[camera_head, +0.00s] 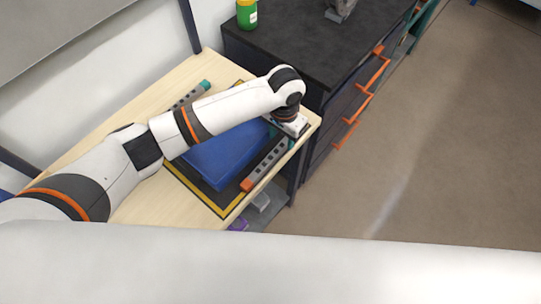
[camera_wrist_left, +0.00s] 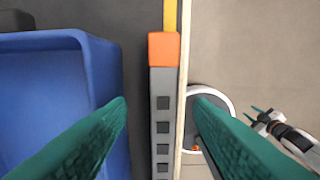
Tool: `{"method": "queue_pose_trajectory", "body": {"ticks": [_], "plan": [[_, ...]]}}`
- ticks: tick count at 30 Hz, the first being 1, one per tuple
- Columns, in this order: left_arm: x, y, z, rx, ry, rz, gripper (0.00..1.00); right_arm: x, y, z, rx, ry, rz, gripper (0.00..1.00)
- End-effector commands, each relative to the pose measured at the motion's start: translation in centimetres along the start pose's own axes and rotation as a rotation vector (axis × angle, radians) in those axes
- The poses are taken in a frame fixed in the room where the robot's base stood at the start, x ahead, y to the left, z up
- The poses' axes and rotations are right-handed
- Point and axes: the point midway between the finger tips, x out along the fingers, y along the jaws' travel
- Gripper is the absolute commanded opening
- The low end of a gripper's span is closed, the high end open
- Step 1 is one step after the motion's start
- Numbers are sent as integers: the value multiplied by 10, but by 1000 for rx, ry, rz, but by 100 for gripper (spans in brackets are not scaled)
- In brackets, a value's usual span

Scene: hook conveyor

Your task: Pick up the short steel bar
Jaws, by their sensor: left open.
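A grey steel bar with an orange end and a row of dark square holes (camera_head: 265,165) lies on the dark mat beside the blue bin. It also shows in the left wrist view (camera_wrist_left: 161,95), running lengthwise between the fingers. Another grey bar with a teal end (camera_head: 190,95) lies at the bin's far side, partly hidden by my arm. My left gripper (camera_head: 291,141) points down near the table's right edge. In its wrist view its teal fingers (camera_wrist_left: 160,100) are apart, one each side of the orange-ended bar, with nothing held. My right gripper (camera_wrist_left: 264,117) shows small at the right there.
The blue bin (camera_head: 215,160) stands close beside the bar, on a yellow-edged dark mat on the wooden table (camera_head: 130,205). The table's edge runs close along the bar's other side. A dark cabinet with orange handles (camera_head: 345,100) stands beyond, bearing a green bottle (camera_head: 246,14).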

Motion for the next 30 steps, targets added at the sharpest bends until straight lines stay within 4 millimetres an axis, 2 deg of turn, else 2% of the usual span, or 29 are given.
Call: {"method": "queue_pose_trajectory", "body": {"ticks": [1,3,6,15,24,30], "plan": [[5,-1,-3,0,5,0,47,-8,-2,8,0,-11,-2,36],[17,-3,-5,0,4,0,47,-10,-2,14,1,-21,-3,36],[29,-2,-4,0,3,0,47,-11,-2,14,1,-22,-3,36],[35,-2,-4,1,0,1,47,-10,-1,5,1,-8,-1,36],[35,-2,-4,1,0,0,0,-10,0,4,1,-6,0,36],[34,-2,-4,1,0,0,0,-10,1,4,1,-6,1,36]]}}
